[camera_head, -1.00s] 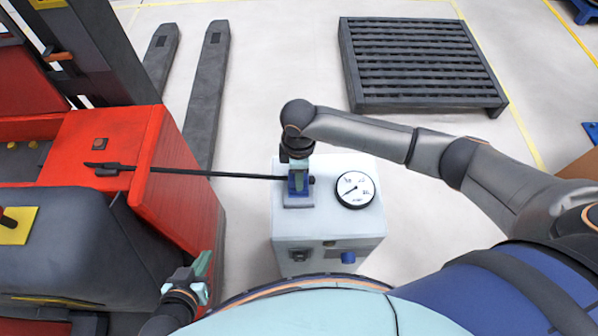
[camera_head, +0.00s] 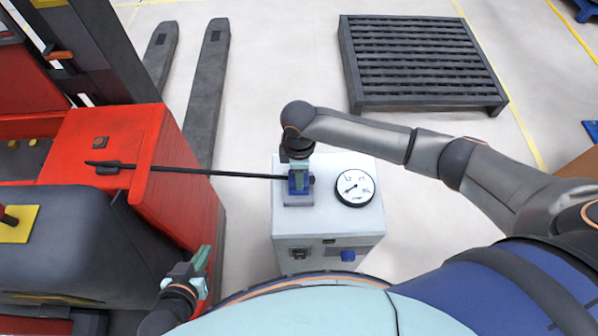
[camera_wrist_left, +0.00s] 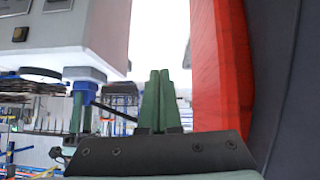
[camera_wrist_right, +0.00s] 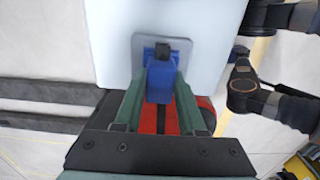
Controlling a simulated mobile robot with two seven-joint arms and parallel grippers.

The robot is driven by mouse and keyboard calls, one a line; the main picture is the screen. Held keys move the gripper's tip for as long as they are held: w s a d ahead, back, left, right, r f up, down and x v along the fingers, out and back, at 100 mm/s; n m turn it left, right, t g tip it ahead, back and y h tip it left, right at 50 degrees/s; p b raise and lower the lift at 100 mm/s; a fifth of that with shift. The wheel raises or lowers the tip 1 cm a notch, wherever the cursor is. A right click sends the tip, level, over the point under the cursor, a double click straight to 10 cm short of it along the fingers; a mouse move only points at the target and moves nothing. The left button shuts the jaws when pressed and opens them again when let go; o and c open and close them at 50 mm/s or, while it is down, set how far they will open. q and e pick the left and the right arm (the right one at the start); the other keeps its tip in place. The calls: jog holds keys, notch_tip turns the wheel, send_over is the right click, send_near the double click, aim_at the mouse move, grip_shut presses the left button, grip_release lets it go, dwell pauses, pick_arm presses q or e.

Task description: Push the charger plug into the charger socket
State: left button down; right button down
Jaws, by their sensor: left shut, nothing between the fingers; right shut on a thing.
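The blue charger plug (camera_head: 299,184) is at the grey socket plate (camera_head: 297,200) on top of the white charger box (camera_head: 330,225). My right gripper (camera_head: 301,165) is above it, shut on the plug. In the right wrist view the plug (camera_wrist_right: 160,82) sits between the green fingers, its far end over the socket plate (camera_wrist_right: 182,50). The contact is mostly hidden, so I cannot tell how deep it sits. My left gripper (camera_head: 202,260) is shut and empty beside the red forklift; its fingers also show together in the left wrist view (camera_wrist_left: 158,78).
A black cable (camera_head: 220,174) runs from the red forklift (camera_head: 150,165) to the plug. A round gauge (camera_head: 355,188) is on the box top, right of the socket. A dark pallet (camera_head: 420,65) lies behind. Floor between forklift and box is free.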

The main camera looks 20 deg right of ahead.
jog(key=shift+f, duration=0.2)
jog(key=c, duration=0.8)
grip_release()
jog(key=shift+c, duration=0.2)
jog(key=o, duration=0.4)
